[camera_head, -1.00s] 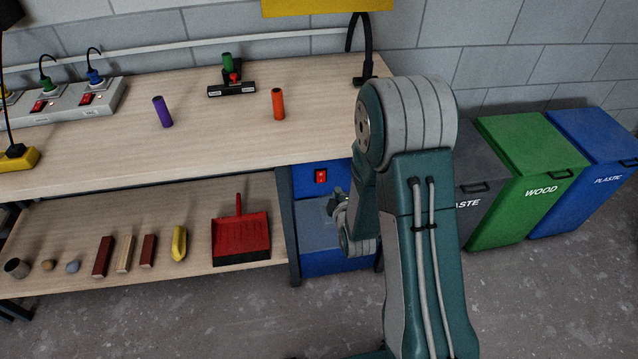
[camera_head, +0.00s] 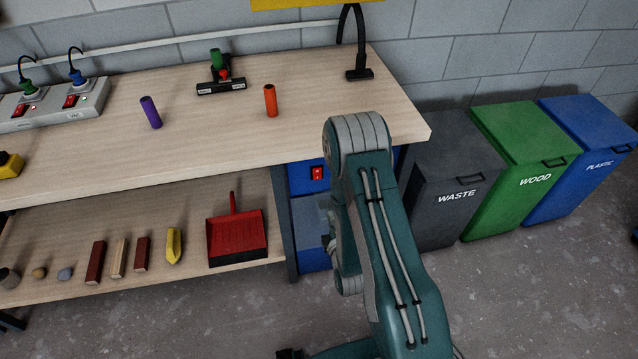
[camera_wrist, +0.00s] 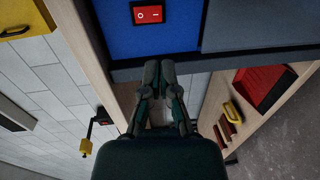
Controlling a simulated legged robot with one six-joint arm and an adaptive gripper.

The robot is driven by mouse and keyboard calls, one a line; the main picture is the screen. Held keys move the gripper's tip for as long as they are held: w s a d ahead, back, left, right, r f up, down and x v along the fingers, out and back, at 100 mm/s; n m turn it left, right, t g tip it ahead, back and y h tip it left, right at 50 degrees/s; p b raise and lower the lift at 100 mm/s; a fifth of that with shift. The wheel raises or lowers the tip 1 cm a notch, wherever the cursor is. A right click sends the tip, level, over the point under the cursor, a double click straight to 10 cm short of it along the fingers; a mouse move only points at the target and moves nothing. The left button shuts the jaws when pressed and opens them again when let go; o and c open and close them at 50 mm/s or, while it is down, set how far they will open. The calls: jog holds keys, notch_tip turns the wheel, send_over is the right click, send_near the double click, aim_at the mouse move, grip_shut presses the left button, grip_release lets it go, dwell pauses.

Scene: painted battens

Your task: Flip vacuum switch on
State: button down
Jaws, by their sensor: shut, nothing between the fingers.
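The vacuum switch (camera_head: 317,173) is a red rocker on the blue vacuum cabinet (camera_head: 299,185) under the bench's right end. In the wrist view the switch (camera_wrist: 148,13) shows at the top edge, with O and I marks on its face. I cannot tell which side is pressed. My gripper (camera_wrist: 160,68) is shut and empty, its fingertips apart from the switch and below it in that picture. In the head view my gripper (camera_head: 327,243) is partly hidden by my arm and sits lower than the switch, by the cabinet's lower part.
The workbench (camera_head: 330,110) overhangs the cabinet. A lower shelf (camera_head: 190,268) holds a red dustpan (camera_head: 236,238), a yellow item (camera_head: 174,245) and several small pieces. Waste (camera_head: 455,195), wood (camera_head: 525,170) and plastic (camera_head: 590,150) bins stand right. Floor in front is clear.

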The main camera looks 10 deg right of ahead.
aim_at(318, 179)
jog(key=w, duration=0.4)
jog(key=w+f, duration=0.1)
jog(key=w, duration=0.9)
jog(key=shift+f, duration=0.35)
jog(key=shift+w, duration=0.2)
jog(key=shift+f, duration=0.1)
